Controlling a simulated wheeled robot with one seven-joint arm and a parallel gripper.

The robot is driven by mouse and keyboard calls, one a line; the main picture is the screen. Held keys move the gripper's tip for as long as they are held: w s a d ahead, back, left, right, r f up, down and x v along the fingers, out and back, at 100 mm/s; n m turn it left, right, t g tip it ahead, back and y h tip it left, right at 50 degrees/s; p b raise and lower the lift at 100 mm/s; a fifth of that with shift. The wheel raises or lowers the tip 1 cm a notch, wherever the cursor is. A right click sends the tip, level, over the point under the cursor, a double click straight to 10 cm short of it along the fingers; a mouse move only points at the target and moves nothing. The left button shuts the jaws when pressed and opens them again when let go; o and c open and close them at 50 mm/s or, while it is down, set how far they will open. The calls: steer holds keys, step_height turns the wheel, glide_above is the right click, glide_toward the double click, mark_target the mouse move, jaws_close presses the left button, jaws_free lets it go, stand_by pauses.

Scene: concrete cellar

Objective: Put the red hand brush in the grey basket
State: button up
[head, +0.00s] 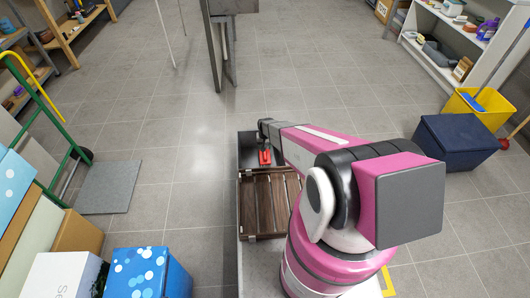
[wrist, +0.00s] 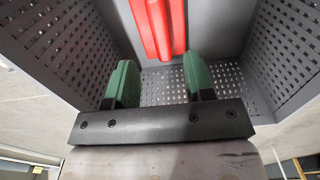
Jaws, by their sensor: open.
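The grey basket (head: 245,148) has perforated walls, which also show in the wrist view (wrist: 50,35). The red hand brush (head: 264,157) shows within the basket's outline in the head view. In the wrist view the brush (wrist: 158,28) lies between the basket's walls, just ahead of my fingertips and extending out of the top of the picture. I cannot tell whether it rests on the basket's floor. My gripper (wrist: 161,80) is open, its two green fingers apart and reaching into the basket. The brush does not look gripped. In the head view my arm hides part of the basket.
A brown slatted wooden piece (head: 262,205) lies directly in front of the basket. A dark blue box (head: 455,143) and yellow bucket (head: 480,105) stand at right. A green hand truck (head: 45,130) and several boxes stand at left. The tiled floor beyond is mostly clear.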

steer(key=s+d+r, duration=0.3)
steer(key=s+r, duration=0.4)
steer(key=r, duration=0.7)
steer(key=s+d+r, duration=0.4)
steer(key=s+r, duration=0.4)
steer(key=r, duration=0.6)
steer(key=s+d+r, duration=0.3)
steer(key=s+r, duration=0.4)
steer(key=r, duration=0.7)
steer(key=shift+s+d+r, duration=0.15)
steer(key=shift+s, duration=0.05)
